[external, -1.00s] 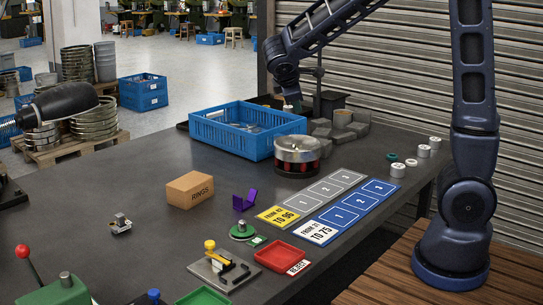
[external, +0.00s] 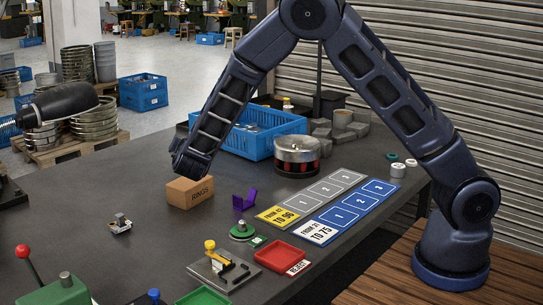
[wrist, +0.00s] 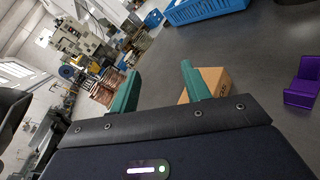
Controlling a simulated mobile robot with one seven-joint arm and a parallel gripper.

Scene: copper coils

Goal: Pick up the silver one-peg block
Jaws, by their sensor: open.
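A small silver block (external: 121,226) stands on the dark table at the left, with a short peg-like part on top; its details are too small to tell. It does not show in the wrist view. My gripper (wrist: 160,84) is open, with its two green fingers apart and no object held between them. In the external view the end of my arm hangs over the back of the cardboard RINGS box (external: 190,192), to the right of and behind the silver block; the fingers are hidden there. The box also shows behind the right finger in the wrist view (wrist: 217,80).
A purple bracket (external: 244,201) stands right of the box. A blue crate (external: 262,145) and a round metal drum (external: 297,150) are behind. A fixture with a yellow knob (external: 224,266) and a red tray (external: 281,254) lie in front. Table around the silver block is clear.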

